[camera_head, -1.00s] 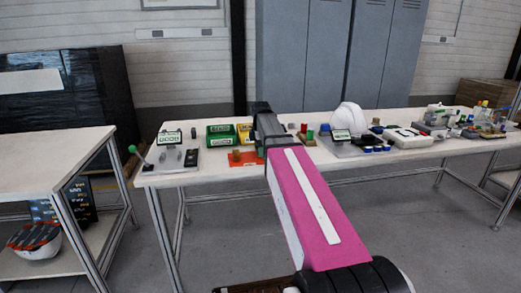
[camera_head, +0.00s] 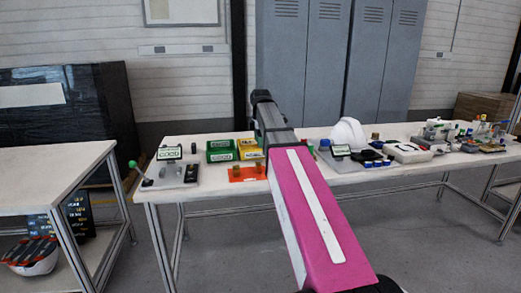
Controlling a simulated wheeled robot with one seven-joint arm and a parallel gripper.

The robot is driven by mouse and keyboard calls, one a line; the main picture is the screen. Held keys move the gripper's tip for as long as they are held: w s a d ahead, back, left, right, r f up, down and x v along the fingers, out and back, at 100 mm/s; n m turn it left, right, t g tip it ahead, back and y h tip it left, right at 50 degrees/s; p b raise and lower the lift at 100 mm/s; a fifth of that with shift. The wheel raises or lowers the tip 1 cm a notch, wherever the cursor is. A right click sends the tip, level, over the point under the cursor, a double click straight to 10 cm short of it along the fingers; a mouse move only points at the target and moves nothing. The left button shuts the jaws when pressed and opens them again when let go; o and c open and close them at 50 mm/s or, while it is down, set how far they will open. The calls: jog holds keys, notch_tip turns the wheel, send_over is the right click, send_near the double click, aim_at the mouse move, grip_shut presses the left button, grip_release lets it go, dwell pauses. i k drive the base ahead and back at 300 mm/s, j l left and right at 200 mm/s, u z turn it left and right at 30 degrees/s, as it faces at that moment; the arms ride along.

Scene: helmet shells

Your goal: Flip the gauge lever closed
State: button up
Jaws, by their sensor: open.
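The gauge (camera_head: 172,176) is a light plate with dark blocks at the left end of the long table. Its lever carries a green ball (camera_head: 132,164) and leans up and to the left, out past the plate's left side. A small display (camera_head: 168,154) behind the plate reads GOOD. My arm, with its pink link, reaches over the middle of the table, well right of the gauge. My gripper's fingers cannot be made out; they are hidden at or beyond the arm's dark far end.
Green (camera_head: 220,150) and yellow (camera_head: 250,148) bins and an orange mat (camera_head: 240,174) lie between the gauge and my arm. A white helmet shell (camera_head: 348,133) and many small parts fill the right. A side table (camera_head: 50,178) stands at the left, with a gap before the long table.

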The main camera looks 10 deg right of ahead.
aim_at(132, 164)
jog(key=u, duration=1.3)
